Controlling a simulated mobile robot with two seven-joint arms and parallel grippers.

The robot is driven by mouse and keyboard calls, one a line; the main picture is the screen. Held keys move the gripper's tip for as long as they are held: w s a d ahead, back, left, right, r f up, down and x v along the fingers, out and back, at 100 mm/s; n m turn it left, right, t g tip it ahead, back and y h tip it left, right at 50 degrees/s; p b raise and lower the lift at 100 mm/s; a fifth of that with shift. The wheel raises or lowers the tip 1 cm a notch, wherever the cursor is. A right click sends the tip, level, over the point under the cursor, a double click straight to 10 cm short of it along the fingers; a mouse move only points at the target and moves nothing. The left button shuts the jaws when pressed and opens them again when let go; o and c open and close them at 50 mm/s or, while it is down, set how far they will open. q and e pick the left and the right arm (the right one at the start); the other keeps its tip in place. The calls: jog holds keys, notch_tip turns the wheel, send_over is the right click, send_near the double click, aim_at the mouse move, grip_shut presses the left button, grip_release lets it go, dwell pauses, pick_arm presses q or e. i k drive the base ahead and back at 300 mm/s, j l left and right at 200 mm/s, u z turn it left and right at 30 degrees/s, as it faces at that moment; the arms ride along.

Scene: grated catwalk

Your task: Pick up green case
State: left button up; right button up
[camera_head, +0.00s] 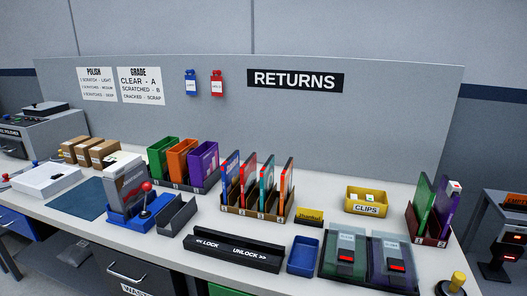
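A thin green case (423,203) stands upright in a small brown rack (427,239) at the right end of the counter. A purple case (447,207) stands beside it on the right in the same rack. A green upright holder (162,156) also stands at the back left, beside orange and purple ones. Neither of my grippers shows in the head view, so nothing is seen touching the green case.
A yellow clips bin (366,201) stands left of the rack. Two devices with red buttons (347,254) sit in front of it. A slotted rack (257,203) holds several upright cases mid-counter. A black lock/unlock bar (234,253) lies near the front edge. A grey panel (390,110) stands behind.

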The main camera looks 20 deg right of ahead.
aim_at(425, 193)
jog(key=k+l, duration=0.15)
jog(key=l, duration=0.2)
jog(key=k+l, duration=0.15)
jog(key=l, duration=0.2)
jog(key=k+l, duration=0.15)
jog(key=l, duration=0.2)
jog(key=k+l, duration=0.15)
jog(key=l, duration=0.2)
jog(key=k+l, duration=0.15)
jog(key=l, duration=0.15)
jog(key=z, duration=0.05)
